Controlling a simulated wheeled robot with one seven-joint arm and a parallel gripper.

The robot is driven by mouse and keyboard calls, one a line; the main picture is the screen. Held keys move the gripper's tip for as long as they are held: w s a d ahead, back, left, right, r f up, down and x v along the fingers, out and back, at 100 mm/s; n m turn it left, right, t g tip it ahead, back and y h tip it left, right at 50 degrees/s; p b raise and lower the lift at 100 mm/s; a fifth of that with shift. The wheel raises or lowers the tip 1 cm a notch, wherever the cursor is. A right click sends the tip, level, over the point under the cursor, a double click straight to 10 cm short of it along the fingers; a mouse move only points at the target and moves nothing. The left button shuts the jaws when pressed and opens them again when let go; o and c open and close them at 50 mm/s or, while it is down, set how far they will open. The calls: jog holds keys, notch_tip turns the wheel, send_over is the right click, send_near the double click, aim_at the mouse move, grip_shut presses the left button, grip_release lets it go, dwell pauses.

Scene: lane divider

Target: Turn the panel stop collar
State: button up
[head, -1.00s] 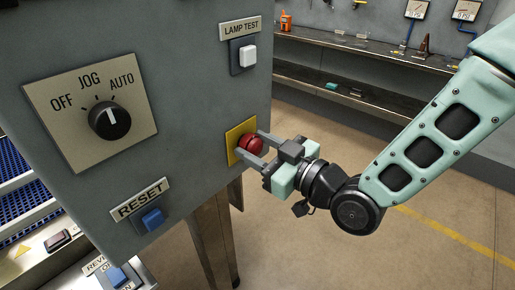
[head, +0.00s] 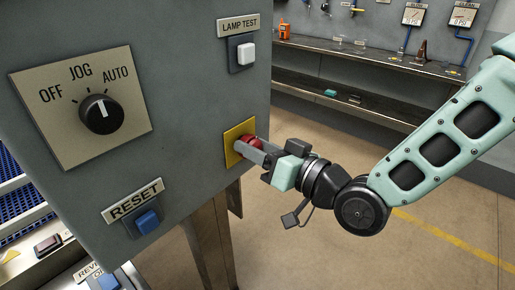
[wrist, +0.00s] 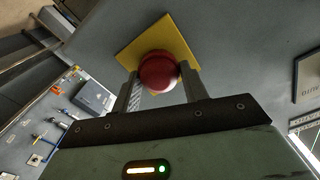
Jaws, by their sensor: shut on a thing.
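The panel stop collar is a round red knob (head: 252,141) on a square yellow plate (head: 233,143), low on the right side of the grey panel. In the wrist view the red knob (wrist: 158,71) stands out from the yellow plate (wrist: 172,37). My gripper (head: 256,148) reaches it from the right. Its two fingers lie on opposite sides of the knob in the wrist view, shut on it. In the head view the near finger hides part of the knob. My gripper is rolled, with one finger mostly covering the other in the head view.
The panel also bears a selector knob (head: 100,114) marked OFF, JOG and AUTO, a blue RESET button (head: 146,222) and a white LAMP TEST button (head: 245,53). A workbench (head: 370,60) runs along the back wall. The floor (head: 330,250) at right is open.

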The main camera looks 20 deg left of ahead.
dwell(0.3)
jog(key=o, duration=1)
jog(key=p+v, duration=1.4)
jog(key=v, duration=0.3)
jog(key=shift+d, duration=0.2)
jog(key=shift+s, duration=0.1)
